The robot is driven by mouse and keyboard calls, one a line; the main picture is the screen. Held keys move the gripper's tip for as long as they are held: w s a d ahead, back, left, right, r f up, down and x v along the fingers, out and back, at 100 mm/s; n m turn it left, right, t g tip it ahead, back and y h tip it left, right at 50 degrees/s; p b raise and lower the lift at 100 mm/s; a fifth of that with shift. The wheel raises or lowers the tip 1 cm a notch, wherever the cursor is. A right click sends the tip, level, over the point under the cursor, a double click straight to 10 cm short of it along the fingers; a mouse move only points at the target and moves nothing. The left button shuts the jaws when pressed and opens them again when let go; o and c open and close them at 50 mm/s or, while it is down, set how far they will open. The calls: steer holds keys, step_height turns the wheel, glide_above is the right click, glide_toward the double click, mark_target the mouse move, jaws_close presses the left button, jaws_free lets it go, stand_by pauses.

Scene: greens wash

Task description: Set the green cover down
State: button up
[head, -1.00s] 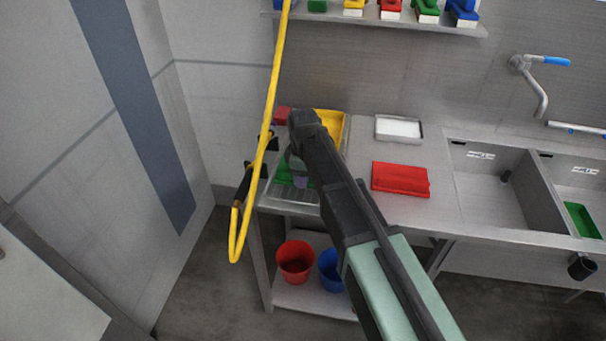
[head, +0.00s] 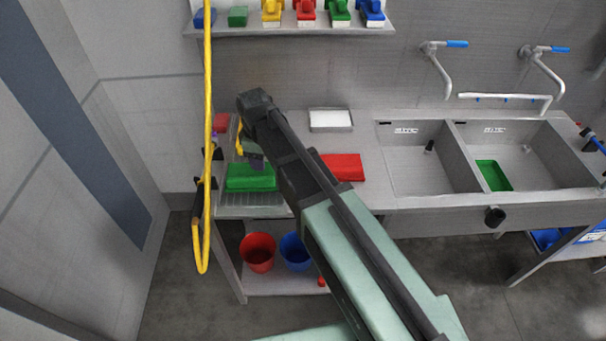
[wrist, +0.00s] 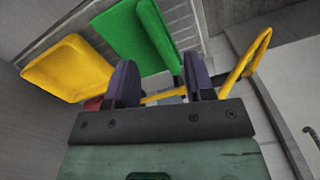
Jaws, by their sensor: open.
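The green cover (head: 250,178) lies on the ribbed metal drainer at the left end of the counter. It also shows in the wrist view (wrist: 137,35), lying beyond my fingers. My gripper (wrist: 162,82) is open, with nothing between its two dark purple fingers. In the head view my arm hides most of the gripper; it is just above and behind the cover's right end. The cover's edge comes close to one finger in the wrist view, and I cannot tell whether they touch.
A yellow piece (wrist: 66,68) lies beside the green cover. A yellow hose (head: 207,120) hangs at the drainer's left. Red (head: 258,252) and blue (head: 295,250) buckets stand below. Sinks (head: 425,160) are to the right.

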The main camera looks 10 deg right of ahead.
steer(key=s+d+f+m+b, duration=0.3)
steer(key=s+d+m, duration=1)
steer(key=s+d, duration=0.2)
steer(key=shift+s+d, duration=0.25)
steer(key=shift+d, duration=0.1)
steer(key=shift+f, duration=0.1)
